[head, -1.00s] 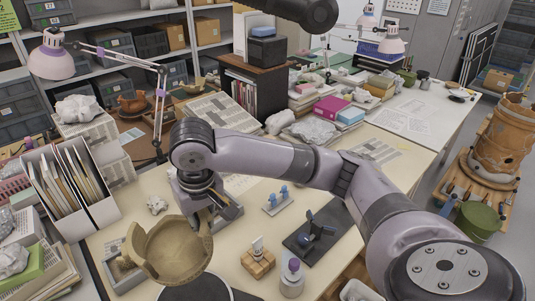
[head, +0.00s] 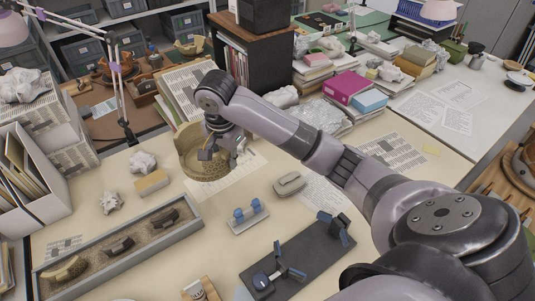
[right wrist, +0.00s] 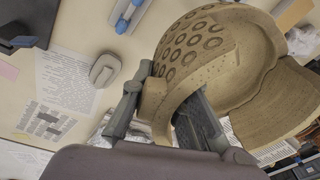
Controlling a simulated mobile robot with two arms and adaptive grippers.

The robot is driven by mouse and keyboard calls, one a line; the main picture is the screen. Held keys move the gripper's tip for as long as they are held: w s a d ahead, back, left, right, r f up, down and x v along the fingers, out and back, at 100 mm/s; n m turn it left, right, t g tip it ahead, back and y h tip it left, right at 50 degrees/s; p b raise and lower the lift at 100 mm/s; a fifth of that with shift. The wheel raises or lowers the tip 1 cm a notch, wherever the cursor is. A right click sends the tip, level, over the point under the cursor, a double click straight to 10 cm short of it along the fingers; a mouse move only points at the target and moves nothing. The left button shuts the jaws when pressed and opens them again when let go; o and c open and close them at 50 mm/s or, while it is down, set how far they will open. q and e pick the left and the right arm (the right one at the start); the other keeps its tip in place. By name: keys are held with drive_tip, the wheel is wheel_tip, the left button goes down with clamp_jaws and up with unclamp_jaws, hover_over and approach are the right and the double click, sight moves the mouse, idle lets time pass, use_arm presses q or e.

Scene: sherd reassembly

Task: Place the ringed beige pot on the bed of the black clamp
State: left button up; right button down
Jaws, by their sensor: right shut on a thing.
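The ringed beige pot (head: 203,167) is a broken, open vessel with a jagged rim, held over the back middle of the table. In the right wrist view rows of stamped rings show on its outer wall (right wrist: 190,42). My right gripper (head: 222,146) is shut on its wall; in the right wrist view one finger is outside and one inside (right wrist: 158,108). The black clamp (head: 312,254), a dark flat bed with blue-grey jaws, lies at the front right of the pot, apart from it. Its bed looks empty. My left gripper is not in view.
A small blue clamp (head: 247,214) and a grey mouse-shaped item (head: 290,185) stand between pot and black clamp. A long grey tray (head: 190,232) with dark sherds lies front left. Stacked books (head: 350,85) and a dark shelf (head: 255,45) stand behind.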

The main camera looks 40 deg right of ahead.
drive_tip(key=shift+w+d+f, duration=0.1)
drive_tip(key=shift+d+f, duration=0.05)
drive_tip(key=shift+d, duration=0.1)
drive_tip(key=shift+f, duration=0.35)
wheel_tip(320, 180, down, 15)
drive_tip(key=shift+a+r+p, duration=0.1)
drive_tip(key=shift+a+p, duration=0.05)
drive_tip(key=shift+p, duration=0.3)
drive_tip(key=shift+f, duration=2.05)
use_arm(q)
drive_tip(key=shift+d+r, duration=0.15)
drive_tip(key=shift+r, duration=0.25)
